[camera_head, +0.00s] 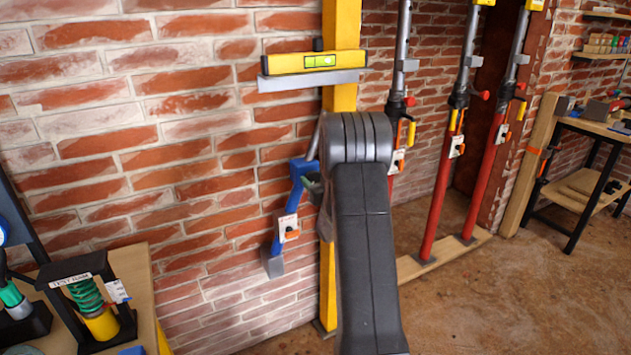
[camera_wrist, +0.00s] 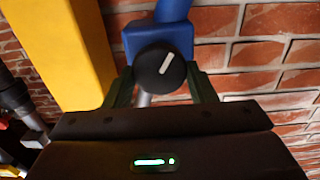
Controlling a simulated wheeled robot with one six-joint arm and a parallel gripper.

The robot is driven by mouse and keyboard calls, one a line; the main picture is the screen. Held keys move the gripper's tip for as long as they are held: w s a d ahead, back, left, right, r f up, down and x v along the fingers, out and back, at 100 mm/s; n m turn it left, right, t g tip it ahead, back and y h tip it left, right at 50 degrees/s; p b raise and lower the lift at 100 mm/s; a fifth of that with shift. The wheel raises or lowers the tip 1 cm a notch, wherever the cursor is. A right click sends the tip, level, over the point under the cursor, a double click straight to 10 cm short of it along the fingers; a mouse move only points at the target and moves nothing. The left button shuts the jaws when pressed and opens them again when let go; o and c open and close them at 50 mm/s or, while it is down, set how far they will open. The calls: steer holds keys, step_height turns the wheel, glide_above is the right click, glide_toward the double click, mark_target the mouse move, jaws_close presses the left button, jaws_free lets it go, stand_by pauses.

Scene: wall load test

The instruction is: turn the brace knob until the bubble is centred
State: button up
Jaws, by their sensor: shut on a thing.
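The yellow spirit level (camera_head: 285,65) lies on a grey ledge at the yellow post (camera_head: 342,20). Its green vial (camera_head: 320,61) faces me, but it is too small to tell exactly where the bubble sits. The blue brace (camera_head: 296,190) slants down beside the post and also shows in the wrist view (camera_wrist: 172,38). The round black brace knob (camera_wrist: 152,72) has a white mark pointing up and slightly right. My gripper (camera_wrist: 161,76) is shut on the knob, a green finger at each side.
Red props (camera_head: 440,185) stand on a wooden sill to the right. A bench (camera_head: 140,265) with a spring test rig (camera_head: 95,305) is at lower left. Another workbench (camera_head: 590,128) stands at far right. The floor (camera_head: 520,285) at right front is clear.

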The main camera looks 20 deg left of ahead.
steer(key=shift+f+b, duration=0.1)
steer(key=shift+b, duration=0.3)
steer(key=shift+f+n+b, duration=0.1)
steer(key=shift+n+b, duration=0.3)
steer(key=shift+b, duration=0.05)
steer(key=n+b, duration=0.1)
steer(key=b, duration=0.2)
steer(key=shift+f+n+b, duration=0.15)
steer(key=shift+n+b, duration=0.2)
steer(key=shift+n, duration=0.05)
steer(key=n+b, duration=0.2)
steer(key=b, duration=0.2)
steer(key=shift+s+n, duration=0.1)
steer(key=shift+n, duration=0.3)
steer(key=shift+a+r+n+b, duration=0.1)
steer(key=shift+r+n+b, duration=0.1)
steer(key=shift+n+b, duration=0.85)
steer(key=shift+r+b, duration=0.1)
steer(key=shift+b, duration=0.2)
steer(key=o, duration=0.9)
steer(key=shift+o, duration=0.2)
